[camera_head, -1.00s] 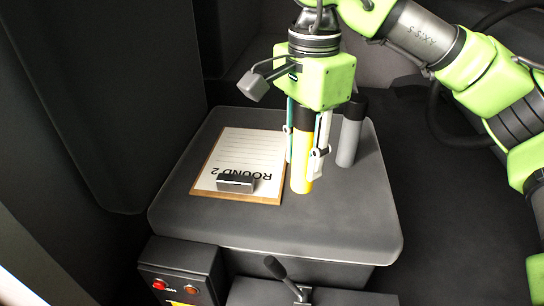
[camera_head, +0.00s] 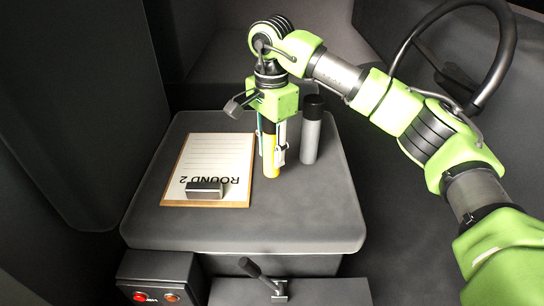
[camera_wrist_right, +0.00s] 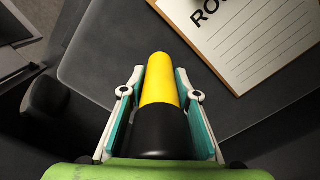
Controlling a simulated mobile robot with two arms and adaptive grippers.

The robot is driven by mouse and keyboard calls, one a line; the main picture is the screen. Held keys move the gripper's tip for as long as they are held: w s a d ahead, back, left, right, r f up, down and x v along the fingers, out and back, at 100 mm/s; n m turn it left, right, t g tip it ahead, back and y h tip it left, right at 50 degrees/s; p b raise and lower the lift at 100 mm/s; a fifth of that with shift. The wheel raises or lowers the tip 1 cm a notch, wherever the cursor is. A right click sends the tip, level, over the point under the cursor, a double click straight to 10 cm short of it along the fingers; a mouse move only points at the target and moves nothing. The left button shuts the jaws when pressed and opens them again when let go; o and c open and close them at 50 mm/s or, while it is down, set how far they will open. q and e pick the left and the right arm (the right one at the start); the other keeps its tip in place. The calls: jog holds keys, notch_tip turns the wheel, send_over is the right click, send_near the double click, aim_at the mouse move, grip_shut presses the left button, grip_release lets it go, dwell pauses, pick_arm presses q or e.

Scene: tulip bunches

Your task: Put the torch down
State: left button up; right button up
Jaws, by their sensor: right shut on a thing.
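The torch (camera_head: 272,168) is a yellow cylinder with a black top part. My right gripper (camera_head: 271,152) is shut on it, with one finger on each side, and holds it upright over the dark seat (camera_head: 290,215). Its lower end is right of the clipboard. I cannot tell whether that end touches the seat. In the right wrist view the torch (camera_wrist_right: 160,85) lies between the teal-lined fingers, black part nearest the palm. My left gripper is not in view.
A grey bottle with a black cap (camera_head: 311,135) stands close right of the torch. A clipboard reading "ROUND 2" (camera_head: 215,155) lies left. A lever (camera_head: 262,275) and a red-button box (camera_head: 155,280) are in front. A steering wheel (camera_head: 490,75) is at upper right. The seat's front is clear.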

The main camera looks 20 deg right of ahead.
aim_at(272, 161)
jog(key=f, duration=0.1)
jog(key=f+p, duration=0.2)
jog(key=shift+w+d+f, duration=0.15)
jog(key=shift+w, duration=0.1)
jog(key=shift+f, duration=0.2)
jog(key=shift+f+b, duration=0.2)
jog(key=shift+b, duration=0.15)
jog(key=o, duration=1.3)
jog(key=shift+r, duration=0.1)
